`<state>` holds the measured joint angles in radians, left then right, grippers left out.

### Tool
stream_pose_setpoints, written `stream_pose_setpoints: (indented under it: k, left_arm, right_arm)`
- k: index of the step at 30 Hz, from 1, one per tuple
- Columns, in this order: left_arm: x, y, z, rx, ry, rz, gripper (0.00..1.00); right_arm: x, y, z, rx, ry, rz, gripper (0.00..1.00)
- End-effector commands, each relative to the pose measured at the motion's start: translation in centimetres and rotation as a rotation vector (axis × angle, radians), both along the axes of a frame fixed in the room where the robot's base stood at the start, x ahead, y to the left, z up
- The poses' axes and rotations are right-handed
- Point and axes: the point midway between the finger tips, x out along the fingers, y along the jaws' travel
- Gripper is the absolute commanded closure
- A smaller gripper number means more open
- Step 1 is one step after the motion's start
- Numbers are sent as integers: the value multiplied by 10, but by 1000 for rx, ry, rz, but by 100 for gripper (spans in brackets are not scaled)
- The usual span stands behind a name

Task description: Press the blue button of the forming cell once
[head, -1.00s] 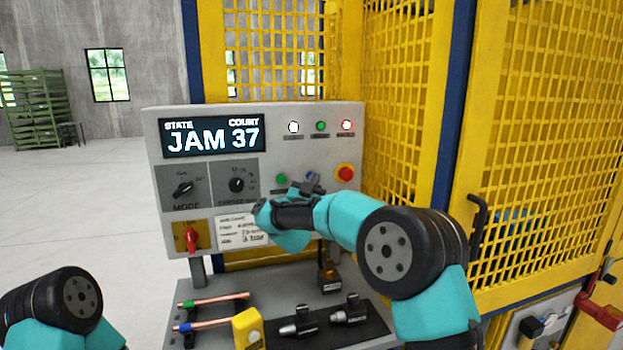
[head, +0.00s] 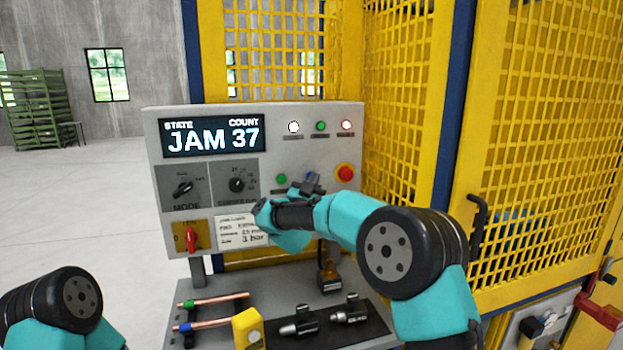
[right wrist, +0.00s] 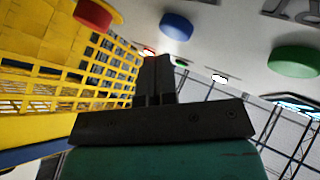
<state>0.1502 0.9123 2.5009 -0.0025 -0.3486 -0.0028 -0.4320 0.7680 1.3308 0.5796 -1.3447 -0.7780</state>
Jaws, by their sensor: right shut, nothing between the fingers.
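The grey forming cell panel (head: 155,130) has a display (head: 213,138) reading "JAM 37". The blue button (head: 313,177) is partly hidden behind my right gripper (head: 305,187) in the head view. In the right wrist view the blue button (right wrist: 176,26) shows whole, just beyond and slightly right of the fingertips. My right gripper (right wrist: 155,60) is shut and empty, pointing at the panel. A gap shows between fingertips and button in that view; the exact distance cannot be told. Only a part of my left arm shows; its gripper is out of view.
A red button (head: 345,173) sits right of the blue one, a green button (head: 281,179) left of it. White, green and red lamps glow above. Copper tubes (head: 212,302) and a yellow block (head: 247,328) lie on the bench below. A yellow mesh guard (head: 405,100) stands at right.

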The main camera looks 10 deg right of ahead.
Motion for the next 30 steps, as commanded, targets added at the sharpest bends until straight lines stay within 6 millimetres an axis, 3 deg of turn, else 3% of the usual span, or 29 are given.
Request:
stream_pose_setpoints:
  k: [30]
  left_arm:
    - [0, 0, 0, 0, 0, 0, 11]
  right_arm:
    - [9, 1, 0, 0, 0, 0, 100]
